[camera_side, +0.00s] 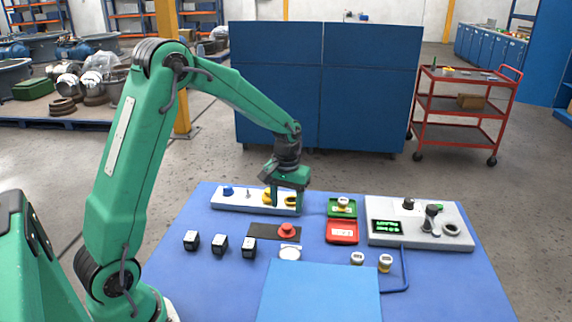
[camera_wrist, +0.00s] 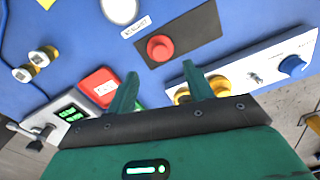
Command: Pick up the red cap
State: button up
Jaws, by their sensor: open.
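The red cap (camera_side: 288,229) is round and stands on a dark flat plate (camera_side: 260,230) in the middle of the blue table. In the wrist view the red cap (camera_wrist: 160,48) shows at the upper middle, on the dark plate (camera_wrist: 200,34). My gripper (camera_side: 286,204) is above and behind the cap in the side view, over the white knob panel's right end. In the wrist view the two green fingers of my gripper (camera_wrist: 160,70) are apart with nothing between them. The cap lies just beyond the fingertips, apart from them.
The white panel (camera_side: 233,200) carries a blue knob (camera_side: 228,190), a toggle and yellow knobs close to my fingers. A green tray (camera_side: 333,212), a red tray (camera_side: 342,238) and a grey box (camera_side: 385,239) stand right. Several small black blocks (camera_side: 219,244) stand left. A white disc (camera_side: 290,253) lies in front.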

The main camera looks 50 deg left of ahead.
aim_at(287, 226)
jog(key=shift+f, duration=0.2)
jog(key=shift+f, duration=1.2)
jog(key=shift+f, duration=0.1)
jog(key=shift+w+f, duration=0.1)
jog(key=shift+f, duration=2.4)
jog(key=shift+c, duration=0.4)
jog(key=c, duration=1)
